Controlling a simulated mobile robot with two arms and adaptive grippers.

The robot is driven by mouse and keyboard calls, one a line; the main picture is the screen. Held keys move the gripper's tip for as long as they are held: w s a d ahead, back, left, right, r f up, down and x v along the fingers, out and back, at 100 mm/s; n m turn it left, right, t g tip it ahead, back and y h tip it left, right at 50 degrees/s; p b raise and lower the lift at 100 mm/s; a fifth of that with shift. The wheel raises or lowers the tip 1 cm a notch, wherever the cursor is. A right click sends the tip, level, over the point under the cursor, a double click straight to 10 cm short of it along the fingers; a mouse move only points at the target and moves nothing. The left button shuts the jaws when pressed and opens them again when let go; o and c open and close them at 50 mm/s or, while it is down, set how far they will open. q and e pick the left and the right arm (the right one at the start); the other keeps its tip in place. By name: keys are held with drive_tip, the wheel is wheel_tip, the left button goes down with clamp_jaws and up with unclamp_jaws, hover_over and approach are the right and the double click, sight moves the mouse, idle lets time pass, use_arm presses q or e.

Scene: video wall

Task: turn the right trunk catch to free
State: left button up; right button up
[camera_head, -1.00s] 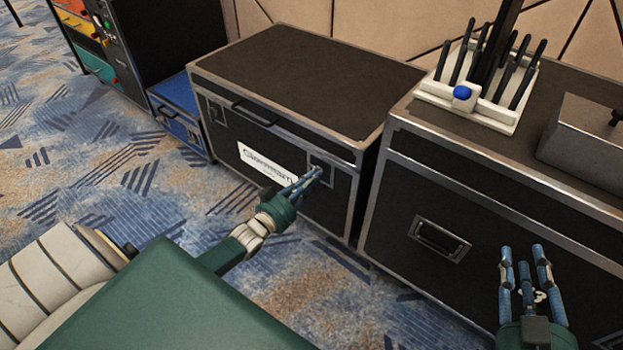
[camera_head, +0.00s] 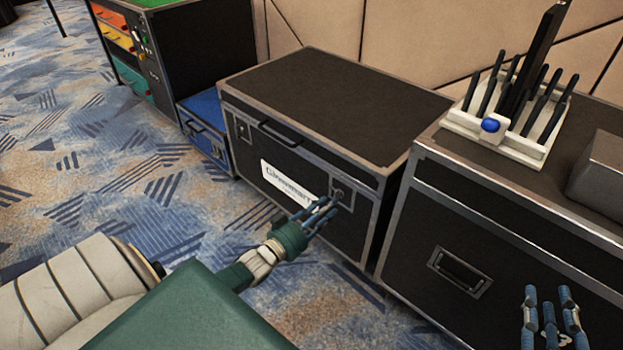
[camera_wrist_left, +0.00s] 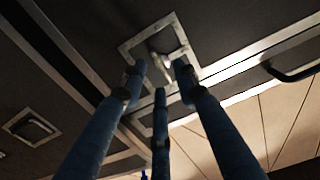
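The black trunk (camera_head: 330,110) with metal edges stands closed against the wall. Its right catch (camera_head: 343,191) sits in a square metal plate on the front face, near the right corner. In the left wrist view the catch (camera_wrist_left: 162,58) is a small light knob inside its plate, just beyond the fingertips. My left gripper (camera_head: 326,209) is just in front of and below the catch, its blue fingers spread and nothing between them. Contact with the catch cannot be told. The left catch (camera_head: 243,129) is in view. My right gripper (camera_head: 549,296) is open and empty at the lower right.
A larger black case (camera_head: 500,220) stands close on the right, carrying a white rack (camera_head: 500,135) of black sticks and a grey box (camera_head: 600,175). A blue case (camera_head: 208,118) stands left of the trunk. Carpet (camera_head: 120,190) is clear in front.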

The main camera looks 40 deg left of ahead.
use_arm(q)
drive_tip(key=s, duration=0.9)
drive_tip(key=shift+s+a, duration=0.15)
drive_tip(key=shift+a, duration=0.2)
drive_tip(key=shift+d, duration=0.1)
